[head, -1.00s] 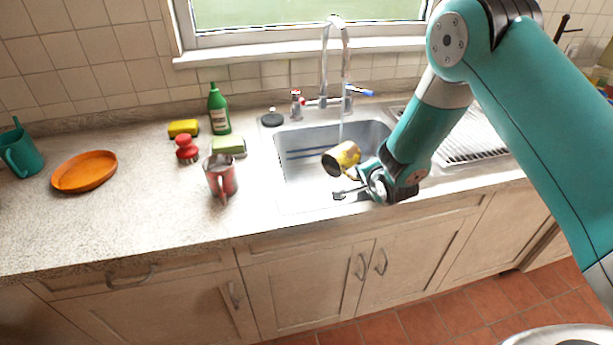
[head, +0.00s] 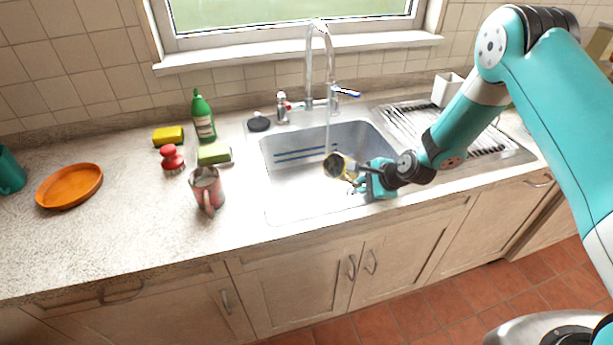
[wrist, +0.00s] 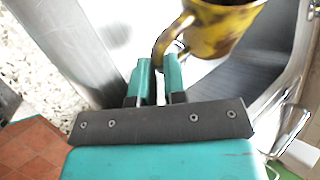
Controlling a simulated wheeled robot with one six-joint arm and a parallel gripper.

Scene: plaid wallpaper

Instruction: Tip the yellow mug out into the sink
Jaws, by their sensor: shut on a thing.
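The yellow mug (head: 338,166) is over the sink basin, tilted on its side with its dark mouth facing left and toward the camera in the head view. Its yellow side with dark patches and its handle show in the wrist view (wrist: 222,28). My gripper (head: 362,180) is at the mug's right and shut on its handle; the fingers (wrist: 160,78) meet around the handle in the wrist view. The steel sink (head: 275,190) lies below the mug. A stream from the tap falls close behind the mug. The mug's inside is too dark to read.
A tall tap (head: 309,70) stands behind the basin. A red mug (head: 207,189), green sponge (head: 214,154), red brush (head: 172,158) and green bottle (head: 203,118) stand left of the sink. A drying rack (head: 480,135) is at right. The counter's front left is clear.

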